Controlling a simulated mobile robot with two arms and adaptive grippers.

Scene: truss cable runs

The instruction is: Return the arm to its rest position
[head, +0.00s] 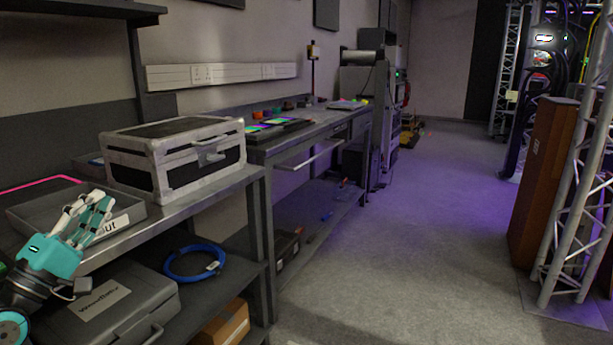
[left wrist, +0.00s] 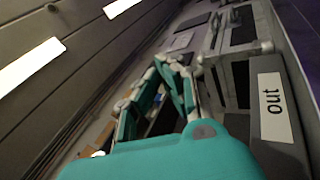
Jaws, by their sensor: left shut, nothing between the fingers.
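My left gripper (head: 92,212), teal and white, is at the lower left of the head view. It is shut with nothing between its fingers. In the head view it overlaps a grey tray (head: 128,211) with a white label on the bench; I cannot tell whether it touches the tray. In the left wrist view, the gripper fingers (left wrist: 168,85) point up toward a metal-edged case, and the tray's label reads "out". My right gripper is not in view.
A silver-edged case (head: 175,152) stands on the bench behind the tray. A blue cable coil (head: 195,263) and a grey case (head: 105,305) lie on the lower shelf. A workbench (head: 300,135) continues beyond. The floor (head: 430,230) is clear up to the truss (head: 575,190) at the right.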

